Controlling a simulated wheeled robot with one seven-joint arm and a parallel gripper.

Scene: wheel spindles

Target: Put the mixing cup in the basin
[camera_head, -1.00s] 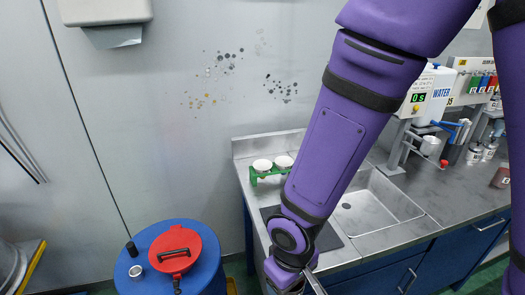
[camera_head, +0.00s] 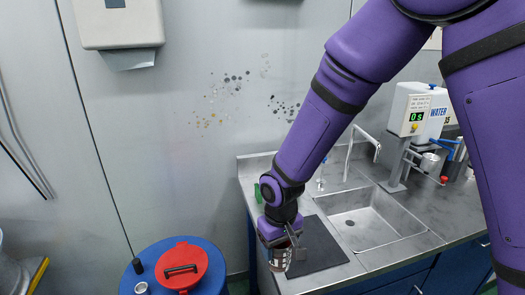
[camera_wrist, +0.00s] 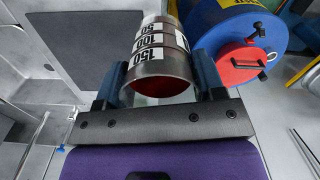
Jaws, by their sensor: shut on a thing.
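The mixing cup (camera_head: 280,258) is a metal cup with black and white volume bands reading 50, 100 and 150; its red inside shows in the wrist view (camera_wrist: 160,66). My gripper (camera_head: 279,246) is shut on the cup, with one finger on each side of it. It holds the cup near the counter's left front corner, beside the dark mat. The basin (camera_head: 365,222) is the metal sink sunk in the counter, to the right of the mat and of my gripper. It looks empty.
A dark mat (camera_head: 318,250) lies between my gripper and the basin. A tap (camera_head: 350,150) rises behind the basin. The water dispenser (camera_head: 415,110) stands to its right. A blue drum (camera_head: 205,252) with a red lid (camera_head: 181,266) stands at lower left.

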